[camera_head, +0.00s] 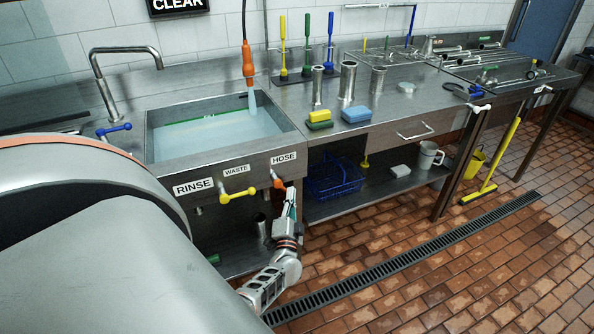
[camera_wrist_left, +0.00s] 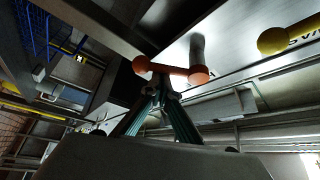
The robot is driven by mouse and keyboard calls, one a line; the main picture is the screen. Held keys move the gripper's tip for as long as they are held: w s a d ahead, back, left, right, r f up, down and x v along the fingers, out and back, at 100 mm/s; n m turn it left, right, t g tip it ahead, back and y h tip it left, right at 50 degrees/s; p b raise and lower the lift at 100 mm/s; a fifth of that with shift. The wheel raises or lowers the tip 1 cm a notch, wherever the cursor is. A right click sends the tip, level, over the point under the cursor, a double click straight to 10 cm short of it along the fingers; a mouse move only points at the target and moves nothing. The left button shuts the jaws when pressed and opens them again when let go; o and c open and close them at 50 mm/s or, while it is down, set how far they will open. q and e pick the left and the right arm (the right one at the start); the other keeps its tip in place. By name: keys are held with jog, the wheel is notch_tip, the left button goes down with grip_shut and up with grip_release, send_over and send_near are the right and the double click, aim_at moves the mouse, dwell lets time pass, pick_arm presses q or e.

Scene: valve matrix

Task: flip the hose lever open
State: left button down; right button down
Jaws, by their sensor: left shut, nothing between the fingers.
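The orange hose lever (camera_head: 277,179) sits on the sink front below the HOSE label (camera_head: 283,158). It also shows in the left wrist view as an orange bar with round ends (camera_wrist_left: 172,70). My left gripper (camera_head: 290,200) is shut and empty, just below and to the right of the lever in the head view. In the left wrist view its fingertips (camera_wrist_left: 158,83) are right at the lever bar and overlap it; I cannot tell if they touch. An orange hose nozzle (camera_head: 248,64) hangs over the sink, with a pale blue stream below it. My right gripper is not in view.
The yellow waste lever (camera_head: 238,195) is close to the left of the hose lever. A blue rinse lever (camera_head: 114,130) is beside the faucet. A blue wire basket (camera_head: 333,178) is on the shelf to the right. The tiled floor in front is open.

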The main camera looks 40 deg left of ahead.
pick_arm(q)
jog(key=shift+s+a+f+m+h+p, duration=0.35)
jog(key=shift+s+m+p, duration=0.1)
jog(key=shift+s+m, duration=0.2)
jog(key=shift+s+a+f+m+h+p, duration=0.3)
jog(key=shift+s+m+p, duration=0.15)
jog(key=shift+s+m, duration=0.15)
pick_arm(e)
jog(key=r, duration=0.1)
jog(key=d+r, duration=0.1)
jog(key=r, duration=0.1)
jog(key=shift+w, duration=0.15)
pick_arm(q)
jog(key=shift+s, duration=0.1)
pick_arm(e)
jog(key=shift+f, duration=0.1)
pick_arm(q)
jog(key=shift+s+f, duration=0.1)
jog(key=shift+s, duration=0.05)
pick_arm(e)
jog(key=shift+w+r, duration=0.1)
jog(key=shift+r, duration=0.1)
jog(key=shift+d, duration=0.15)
pick_arm(q)
jog(key=v, duration=0.7)
jog(key=shift+d, duration=0.25)
